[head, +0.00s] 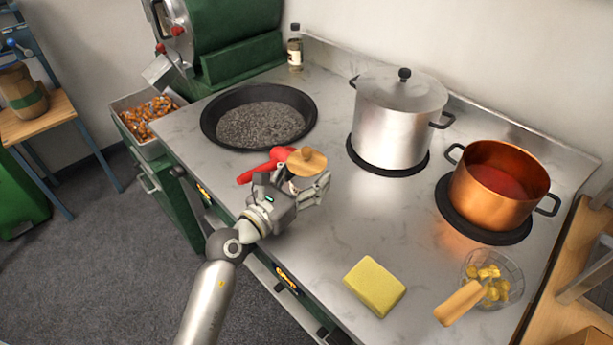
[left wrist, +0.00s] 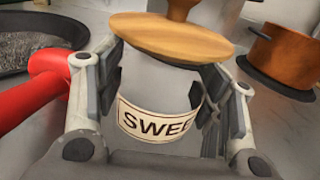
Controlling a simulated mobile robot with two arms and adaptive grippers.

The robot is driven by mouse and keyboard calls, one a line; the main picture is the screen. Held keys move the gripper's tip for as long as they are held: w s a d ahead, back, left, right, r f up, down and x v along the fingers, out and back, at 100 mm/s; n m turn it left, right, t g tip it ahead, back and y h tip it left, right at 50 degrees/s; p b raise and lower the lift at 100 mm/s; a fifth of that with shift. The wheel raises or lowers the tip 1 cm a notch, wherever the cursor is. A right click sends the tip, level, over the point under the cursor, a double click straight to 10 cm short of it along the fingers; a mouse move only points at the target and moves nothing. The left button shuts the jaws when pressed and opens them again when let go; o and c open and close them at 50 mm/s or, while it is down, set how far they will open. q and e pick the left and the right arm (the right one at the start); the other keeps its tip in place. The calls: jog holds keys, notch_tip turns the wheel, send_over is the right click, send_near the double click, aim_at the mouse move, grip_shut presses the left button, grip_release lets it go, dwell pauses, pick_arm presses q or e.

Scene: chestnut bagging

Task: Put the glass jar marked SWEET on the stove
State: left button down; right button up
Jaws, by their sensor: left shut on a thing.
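The glass jar (left wrist: 158,92) has a wooden lid with a knob and a label reading "SWEE", the rest cut off by a finger. My left gripper (head: 304,188) is shut on the jar, with one finger on each side of it in the left wrist view. The jar's wooden lid (head: 307,161) shows above the gripper in the head view. The jar is over the front part of the stove's pale marbled top (head: 330,245). I cannot tell if its base touches the top. My right gripper is not in view.
A black pan of dark grains (head: 260,118) and a red handle (head: 262,166) lie left of the jar. A steel pot (head: 398,120) and a copper pot (head: 497,190) stand behind and right. A yellow block (head: 375,287) and a glass bowl (head: 510,276) are front right.

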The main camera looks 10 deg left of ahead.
pick_arm(q)
jog(key=shift+c, duration=1.8)
grip_release()
jog(key=shift+f, duration=0.1)
jog(key=b+v, duration=0.1)
jog(key=v, duration=1)
jog(key=shift+s+a+b, duration=0.25)
jog(key=shift+s+b, duration=0.05)
jog(key=shift+s, duration=0.2)
jog(key=shift+r, duration=0.25)
